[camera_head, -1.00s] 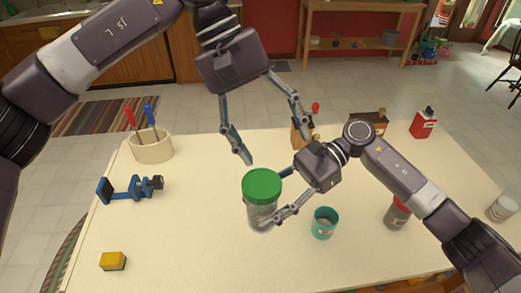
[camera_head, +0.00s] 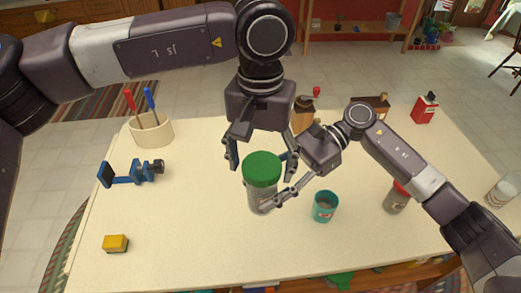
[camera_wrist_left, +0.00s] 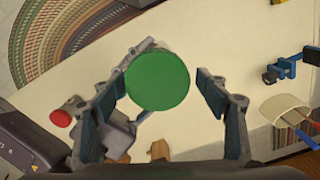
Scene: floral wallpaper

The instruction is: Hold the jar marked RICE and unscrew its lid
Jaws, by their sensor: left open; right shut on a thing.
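The clear jar (camera_head: 258,198) with a green lid (camera_head: 262,167) stands upright near the middle of the table. No RICE marking can be read. My right gripper (camera_head: 269,195) is shut on the jar's body below the lid, from the right. My left gripper (camera_head: 261,163) is open and points down, its fingers on either side of the lid in the head view. In the left wrist view the green lid (camera_wrist_left: 157,80) shows between the open fingers, nearer the left finger; I cannot tell whether they touch it.
A teal cup (camera_head: 325,206) and a red-lidded jar (camera_head: 397,197) stand to the right. A white crock with red and blue-handled tools (camera_head: 151,133), a blue clamp-like tool (camera_head: 132,173) and a yellow sponge (camera_head: 115,243) are at left. The front middle of the table is clear.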

